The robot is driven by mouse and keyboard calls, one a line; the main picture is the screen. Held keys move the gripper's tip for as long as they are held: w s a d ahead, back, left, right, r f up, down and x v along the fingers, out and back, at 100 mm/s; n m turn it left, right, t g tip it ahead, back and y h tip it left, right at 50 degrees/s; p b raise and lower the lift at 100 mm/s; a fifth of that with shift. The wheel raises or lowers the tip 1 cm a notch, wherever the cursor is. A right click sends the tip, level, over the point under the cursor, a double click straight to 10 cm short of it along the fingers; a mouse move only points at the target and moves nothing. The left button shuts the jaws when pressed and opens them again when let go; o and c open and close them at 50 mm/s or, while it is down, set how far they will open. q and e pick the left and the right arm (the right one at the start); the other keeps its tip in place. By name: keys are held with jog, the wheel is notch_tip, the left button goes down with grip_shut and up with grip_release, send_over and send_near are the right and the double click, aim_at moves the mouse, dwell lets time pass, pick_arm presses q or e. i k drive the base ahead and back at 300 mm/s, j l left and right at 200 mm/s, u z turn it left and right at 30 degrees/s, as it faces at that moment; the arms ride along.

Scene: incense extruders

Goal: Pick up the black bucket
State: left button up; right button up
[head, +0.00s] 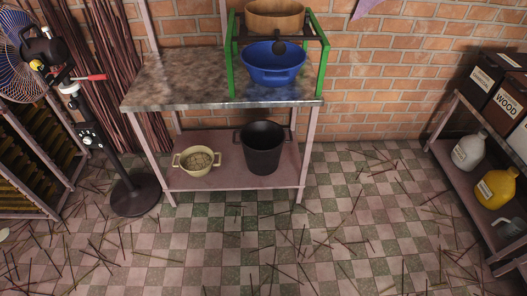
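The black bucket (262,158) stands upright on the lower shelf (222,180) of a metal-topped table, toward the shelf's right side. It has a wide open top, a tapered body and small lugs at the rim. Its inside looks dark and I cannot tell whether it holds anything. Neither of my grippers is in view, and nothing is touching the bucket.
A cream two-handled pot (197,167) sits left of the bucket. The tabletop (175,85) overhangs the shelf. A blue basin (273,70) sits in a green frame (321,70) above. A black stand (135,197) is at left, a shelf rack (458,165) at right. Sticks litter the open floor.

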aim_at(262, 141)
jog(key=i+z, duration=0.2)
jog(key=i, duration=0.35)
jog(key=i+j+z, duration=0.15)
jog(key=i, duration=0.4)
jog(key=i+j+z, duration=0.2)
jog(key=i, duration=0.35)
